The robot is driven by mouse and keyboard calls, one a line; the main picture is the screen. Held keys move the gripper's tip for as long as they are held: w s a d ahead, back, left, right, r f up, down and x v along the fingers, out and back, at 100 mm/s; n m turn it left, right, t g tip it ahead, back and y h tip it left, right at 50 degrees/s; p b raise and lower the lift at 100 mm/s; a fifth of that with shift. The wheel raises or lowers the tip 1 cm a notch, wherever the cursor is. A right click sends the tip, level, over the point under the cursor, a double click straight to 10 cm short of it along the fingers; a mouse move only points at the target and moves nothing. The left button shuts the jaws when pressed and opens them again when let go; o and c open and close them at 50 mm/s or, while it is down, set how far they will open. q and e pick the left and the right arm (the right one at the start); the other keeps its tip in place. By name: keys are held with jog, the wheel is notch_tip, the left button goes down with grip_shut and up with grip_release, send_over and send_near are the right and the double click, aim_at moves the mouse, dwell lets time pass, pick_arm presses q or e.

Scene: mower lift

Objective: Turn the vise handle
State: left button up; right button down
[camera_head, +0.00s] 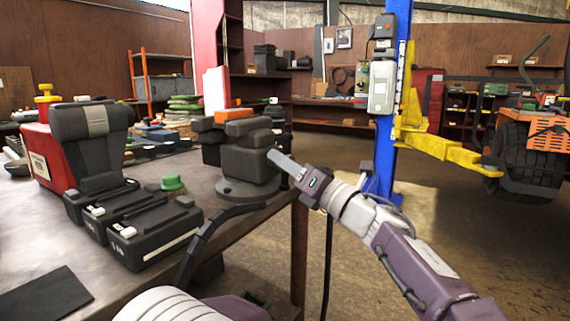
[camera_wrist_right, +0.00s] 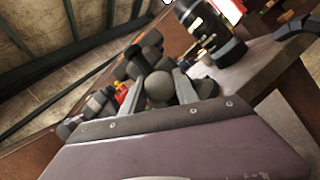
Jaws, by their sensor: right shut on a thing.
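The dark grey vise (camera_head: 250,160) stands on a round base near the right edge of the workbench (camera_head: 225,228). My right gripper (camera_head: 275,158) reaches it from the right, its fingers against the vise's right side. In the right wrist view the two fingers of my right gripper (camera_wrist_right: 160,92) are on either side of a round grey knob, which looks like an end of the vise handle (camera_wrist_right: 160,84). The gripper is shut on it. The rest of the handle is hidden in the head view.
Several black battery-like cases (camera_head: 150,232) and a dark upright device (camera_head: 92,138) stand on the bench to the left. A blue lift post (camera_head: 382,130) stands behind; the floor right of the bench is open.

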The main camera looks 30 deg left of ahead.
jog(key=c, duration=0.9)
grip_release()
jog(key=shift+f, duration=0.1)
jog(key=shift+c, duration=0.2)
jog(key=shift+s+d+f+b, duration=0.1)
jog(key=shift+d+f+b, duration=0.1)
jog(key=shift+d+b, duration=0.2)
jog(key=b+v, duration=0.1)
jog(key=v, duration=0.7)
jog(key=shift+d, duration=0.1)
